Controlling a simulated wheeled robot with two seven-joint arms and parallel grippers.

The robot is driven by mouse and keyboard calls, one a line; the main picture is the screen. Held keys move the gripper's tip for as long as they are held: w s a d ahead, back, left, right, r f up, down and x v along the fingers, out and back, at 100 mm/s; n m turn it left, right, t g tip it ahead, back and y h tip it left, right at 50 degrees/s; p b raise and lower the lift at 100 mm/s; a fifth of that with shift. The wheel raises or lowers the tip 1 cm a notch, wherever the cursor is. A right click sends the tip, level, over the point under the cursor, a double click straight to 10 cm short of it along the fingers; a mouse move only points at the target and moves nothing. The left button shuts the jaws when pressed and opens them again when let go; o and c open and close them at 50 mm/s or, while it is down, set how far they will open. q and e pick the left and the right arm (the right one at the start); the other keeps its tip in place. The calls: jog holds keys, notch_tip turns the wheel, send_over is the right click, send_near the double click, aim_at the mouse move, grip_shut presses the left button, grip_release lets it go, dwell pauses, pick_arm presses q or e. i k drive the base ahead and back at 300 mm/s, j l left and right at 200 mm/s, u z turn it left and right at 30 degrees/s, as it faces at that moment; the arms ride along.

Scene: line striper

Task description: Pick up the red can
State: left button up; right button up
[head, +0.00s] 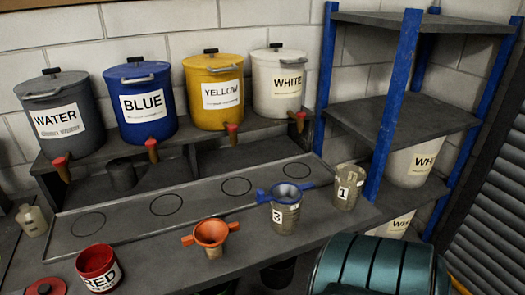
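The red can (105,279) stands at the front left of the grey workbench, near the bottom edge of the head view. It is a short, open-topped red container with a white label reading RED, and its inside is dark red. A red lid with a dark knob (45,287) lies to its left, cut by the picture's bottom edge. Nothing is seen touching the can. Neither of my grippers is in view.
An orange funnel (211,233) stands right of the can. Cup 3 (286,218) with a blue funnel, and cup 1 (347,191), stand farther right. Labelled buckets (147,112) line the back ledge. A teal ribbed object (372,265) fills the bottom right.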

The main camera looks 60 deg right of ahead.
aim_at(97, 265)
jog(key=z, duration=2.05)
jog(key=u, duration=1.5)
jog(key=i+j+z, duration=0.1)
jog(key=j+z, duration=0.25)
jog(key=j, duration=0.7)
jog(key=j+z, duration=0.35)
jog(key=j, duration=0.7)
